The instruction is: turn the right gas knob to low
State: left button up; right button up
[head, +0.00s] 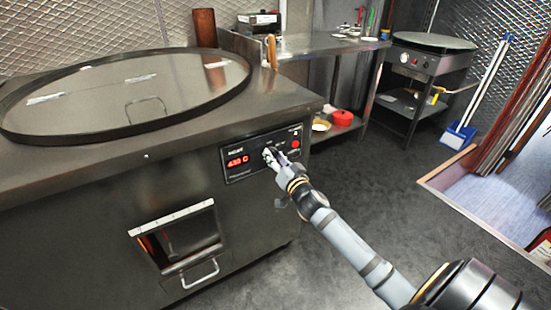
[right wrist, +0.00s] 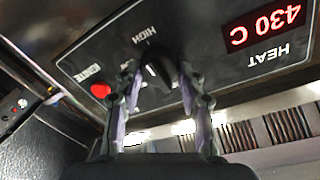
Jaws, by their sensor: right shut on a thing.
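The gas knob (right wrist: 156,68) is a dark round knob with a white mark on the control panel (head: 236,171) of the steel tandoor. In the right wrist view, the word HIGH is printed just above it, and the white mark runs roughly up and down the picture. My right gripper (head: 272,157) reaches the panel from the lower right. In the right wrist view, its two fingers (right wrist: 158,76) are on either side of the knob, shut on it. The fingers hide much of the knob in the head view. My left gripper is not in view.
A red button (right wrist: 101,91) sits beside the knob. A red display (right wrist: 266,26) reads 430 C. The round lid (head: 128,95) covers the tandoor top. A firebox opening (head: 180,235) with a handle is below. Dark floor (head: 395,185) is clear to the right.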

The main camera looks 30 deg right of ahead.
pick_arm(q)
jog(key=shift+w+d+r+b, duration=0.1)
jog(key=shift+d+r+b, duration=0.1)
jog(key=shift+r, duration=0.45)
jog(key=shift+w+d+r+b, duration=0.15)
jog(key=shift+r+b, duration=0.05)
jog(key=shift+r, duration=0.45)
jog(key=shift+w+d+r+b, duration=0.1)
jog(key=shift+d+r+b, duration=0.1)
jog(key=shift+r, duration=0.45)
pick_arm(e)
jog(key=shift+f+n+t+y, duration=0.1)
jog(key=shift+n+t+y, duration=0.1)
jog(key=shift+n, duration=2.65)
jog(key=shift+f+n+t+y, duration=0.1)
jog(key=shift+n+t, duration=0.1)
jog(key=shift+n, duration=2.65)
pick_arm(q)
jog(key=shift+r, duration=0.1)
pick_arm(e)
jog(key=o, duration=1.2)
jog(key=shift+a, duration=0.1)
jog(key=shift+c, duration=0.2)
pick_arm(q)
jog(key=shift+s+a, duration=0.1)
pick_arm(e)
jog(key=shift+r, duration=0.1)
jog(key=shift+s, duration=0.1)
